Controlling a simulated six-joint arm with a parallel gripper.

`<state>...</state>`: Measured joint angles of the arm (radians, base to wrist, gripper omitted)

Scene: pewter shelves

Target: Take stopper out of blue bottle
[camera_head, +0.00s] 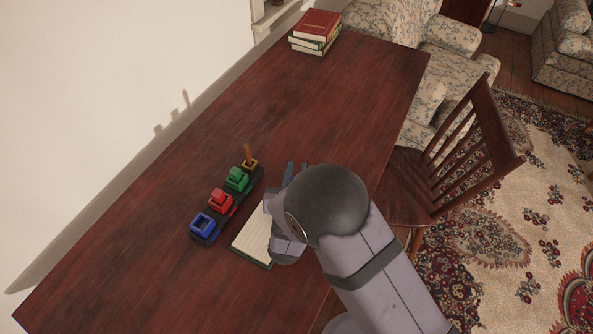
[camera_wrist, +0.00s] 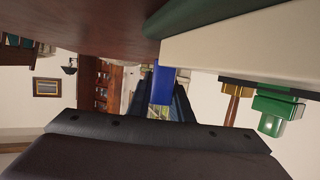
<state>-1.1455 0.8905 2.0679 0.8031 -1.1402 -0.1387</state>
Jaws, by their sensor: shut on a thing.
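The blue bottle (camera_head: 203,226) stands at the near end of a dark rack (camera_head: 233,206), and its square top looks open. My gripper (camera_head: 296,170) is to the right of the rack, apart from the blue bottle, and largely hidden behind my arm in the head view. In the wrist view a blue block, seemingly the stopper (camera_wrist: 162,86), sits between the dark fingers, and my gripper is shut on it. The blue bottle does not show in the wrist view.
A red bottle (camera_head: 220,201), a green bottle (camera_head: 237,180) and a yellow piece with a brown stick (camera_head: 249,160) share the rack. A notebook (camera_head: 253,238) lies beside it, below my gripper. Books (camera_head: 316,30) are stacked at the far end. The table's middle is clear.

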